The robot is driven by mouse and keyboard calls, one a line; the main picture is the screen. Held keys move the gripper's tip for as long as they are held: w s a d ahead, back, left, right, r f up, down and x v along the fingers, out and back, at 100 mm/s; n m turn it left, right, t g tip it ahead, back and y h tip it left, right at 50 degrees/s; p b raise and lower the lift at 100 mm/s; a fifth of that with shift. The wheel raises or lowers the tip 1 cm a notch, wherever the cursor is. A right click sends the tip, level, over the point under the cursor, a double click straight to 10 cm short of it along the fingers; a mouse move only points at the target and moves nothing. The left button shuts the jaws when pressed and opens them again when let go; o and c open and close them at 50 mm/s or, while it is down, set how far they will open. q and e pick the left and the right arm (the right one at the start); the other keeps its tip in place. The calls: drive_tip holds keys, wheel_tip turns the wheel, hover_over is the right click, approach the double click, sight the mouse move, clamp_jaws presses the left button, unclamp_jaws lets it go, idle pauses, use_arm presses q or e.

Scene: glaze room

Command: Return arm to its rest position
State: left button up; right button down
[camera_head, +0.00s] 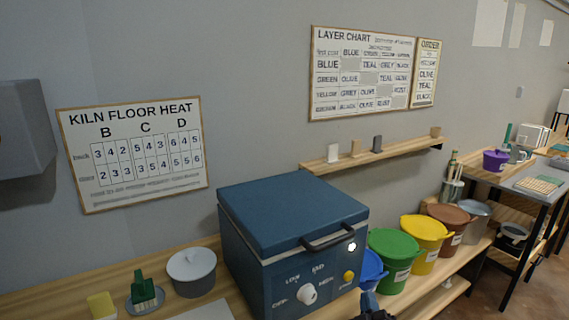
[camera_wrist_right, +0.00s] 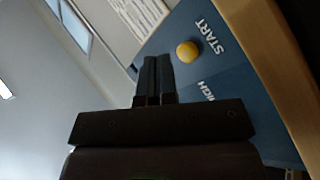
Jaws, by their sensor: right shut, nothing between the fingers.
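My right gripper (camera_head: 372,304) shows at the bottom edge of the head view, in front of the blue kiln's right side and apart from its yellow button. In the right wrist view its two dark fingers (camera_wrist_right: 154,72) are together with nothing between them. The blue kiln (camera_head: 290,215) stands on the wooden bench with its lid down. Its front has a white dial (camera_head: 307,294), a yellow button (camera_head: 348,276) and a bright round lamp (camera_head: 351,246). The wrist view shows the yellow button (camera_wrist_right: 187,51) beside the word START, right of the fingertips. My left gripper is not in view.
Right of the kiln stand a blue bucket (camera_head: 372,267), a green bucket (camera_head: 392,258), a yellow bucket (camera_head: 425,240) and a brown bucket (camera_head: 452,222). A grey lidded pot (camera_head: 192,272) stands left of it. A narrow shelf (camera_head: 375,157) runs along the wall above.

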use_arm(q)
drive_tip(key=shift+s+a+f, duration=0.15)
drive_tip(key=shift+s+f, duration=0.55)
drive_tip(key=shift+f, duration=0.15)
use_arm(e)
drive_tip(key=s+d+f+m+g, duration=0.2)
drive_tip(key=s+f, duration=0.3)
drive_tip(key=s, duration=0.5)
drive_tip(key=s+d+f+m+g+y, duration=0.1)
drive_tip(key=s+d+f+m+g, duration=0.1)
drive_tip(key=s, duration=0.8)
drive_tip(key=s+d+f+m+g, duration=0.2)
drive_tip(key=s+f+g, duration=0.4)
drive_tip(key=s+f, duration=0.3)
drive_tip(key=shift+s+d+m+y, duration=0.3)
drive_tip(key=shift+s+d, duration=0.1)
drive_tip(key=shift+d, duration=0.45)
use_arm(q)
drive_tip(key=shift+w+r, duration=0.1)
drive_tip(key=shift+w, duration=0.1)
